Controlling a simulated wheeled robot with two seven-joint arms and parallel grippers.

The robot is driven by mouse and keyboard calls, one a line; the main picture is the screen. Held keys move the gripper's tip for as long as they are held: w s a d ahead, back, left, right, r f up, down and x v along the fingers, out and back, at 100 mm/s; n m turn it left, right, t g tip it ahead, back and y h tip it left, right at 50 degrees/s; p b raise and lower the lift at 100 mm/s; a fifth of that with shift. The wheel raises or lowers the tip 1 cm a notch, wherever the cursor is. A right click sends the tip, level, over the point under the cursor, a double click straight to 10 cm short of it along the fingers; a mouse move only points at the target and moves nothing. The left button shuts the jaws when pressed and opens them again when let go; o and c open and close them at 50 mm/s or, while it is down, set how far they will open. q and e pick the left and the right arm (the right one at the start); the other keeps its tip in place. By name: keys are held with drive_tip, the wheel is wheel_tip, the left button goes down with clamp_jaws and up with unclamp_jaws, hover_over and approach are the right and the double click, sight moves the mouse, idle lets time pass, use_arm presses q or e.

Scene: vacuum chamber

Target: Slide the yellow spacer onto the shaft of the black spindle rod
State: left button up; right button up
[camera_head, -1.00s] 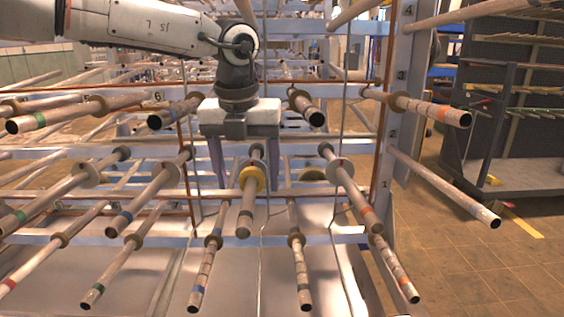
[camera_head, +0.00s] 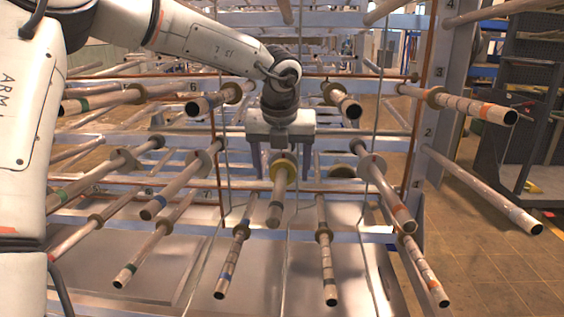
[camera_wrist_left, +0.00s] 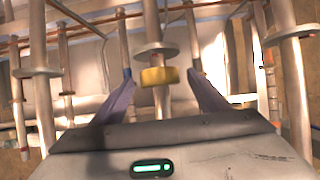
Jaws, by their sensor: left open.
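The yellow spacer (camera_head: 291,178) is a short ring around the shaft of a grey-brown rod (camera_head: 275,205) in the middle of the rack. No rod in view looks clearly black. In the left wrist view the spacer (camera_wrist_left: 158,76) sits just in front of a grey flange (camera_wrist_left: 155,51), around the same rod; any small gap between them is hard to judge. My left gripper (camera_head: 282,172) is open, with one finger on each side of the spacer and visible space on both sides. Its fingers (camera_wrist_left: 160,80) hold nothing. My right gripper is out of view.
A rack upright (camera_head: 424,120) stands at right. Open floor (camera_head: 500,255) lies beyond it.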

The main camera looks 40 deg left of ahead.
sight(283, 161)
use_arm(q)
drive_tip(key=c, duration=1.2)
drive_tip(key=shift+w+a, duration=0.6)
drive_tip(key=shift+w, duration=0.1)
drive_tip(key=o, duration=1.2)
drive_tip(key=v, duration=0.7)
drive_tip(key=shift+s+d+r, duration=0.1)
drive_tip(key=shift+s+r, duration=0.05)
drive_tip(key=shift+r, duration=0.05)
